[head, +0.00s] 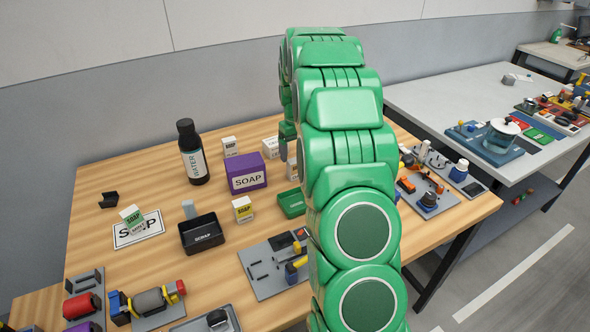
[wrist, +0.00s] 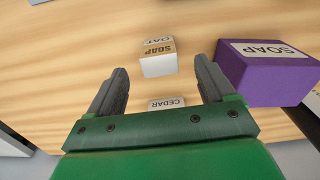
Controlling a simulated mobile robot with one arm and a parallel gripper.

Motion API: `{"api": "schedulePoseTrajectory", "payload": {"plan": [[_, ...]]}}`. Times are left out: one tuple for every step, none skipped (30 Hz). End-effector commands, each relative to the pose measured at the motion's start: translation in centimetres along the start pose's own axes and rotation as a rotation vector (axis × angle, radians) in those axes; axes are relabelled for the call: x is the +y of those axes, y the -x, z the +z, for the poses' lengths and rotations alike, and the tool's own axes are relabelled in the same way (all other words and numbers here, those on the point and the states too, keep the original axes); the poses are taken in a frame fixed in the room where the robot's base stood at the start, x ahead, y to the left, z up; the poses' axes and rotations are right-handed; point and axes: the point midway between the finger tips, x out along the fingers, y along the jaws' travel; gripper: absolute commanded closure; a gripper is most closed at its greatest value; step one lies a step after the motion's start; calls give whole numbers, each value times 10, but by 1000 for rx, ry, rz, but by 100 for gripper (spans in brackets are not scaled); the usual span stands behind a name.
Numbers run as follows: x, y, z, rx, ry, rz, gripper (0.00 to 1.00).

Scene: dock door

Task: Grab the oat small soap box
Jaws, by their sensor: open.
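The oat soap box (wrist: 158,64) is a small white box with a tan SOAP label and OAT lettering, upside down in the wrist view. It stands on the wood just beyond my fingertips, between their lines. My gripper (wrist: 160,72) is open and empty, one finger to each side. In the head view my arm hides most of the gripper (head: 287,137); a small box (head: 293,171) partly behind the arm may be the oat one, but its label is unreadable.
A white CEDAR box (wrist: 167,104) is between my fingers, near the palm. The purple soap box (wrist: 262,78) stands close to the right finger. In the head view are a black bottle (head: 193,152), a black tray (head: 201,235), a green tray (head: 291,205) and a yellow-labelled box (head: 242,210).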

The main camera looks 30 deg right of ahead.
Motion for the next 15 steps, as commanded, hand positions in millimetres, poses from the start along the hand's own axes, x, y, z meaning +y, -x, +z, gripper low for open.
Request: {"api": "schedulePoseTrajectory", "payload": {"plan": [[1, -2, -1, 0, 0, 0, 17], [1, -4, -1, -1, 0, 0, 17], [1, -7, -1, -1, 0, 0, 17], [1, -10, -1, -2, 0, -1, 17], [1, -12, -1, -2, 0, -1, 17], [1, -16, -1, -3, 0, -1, 17], [1, -20, -1, -4, 0, -1, 17], [1, -22, -1, -3, 0, -1, 17], [1, -25, -1, -3, 0, -1, 17], [1, -27, -2, -2, 0, -1, 17], [1, -28, -2, -2, 0, -1, 17], [1, -30, -2, -1, 0, 0, 17], [2, -31, -3, -1, 0, 0, 17], [2, -32, -3, -1, 0, 0, 17], [2, -35, -4, 0, 0, 0, 17]]}}
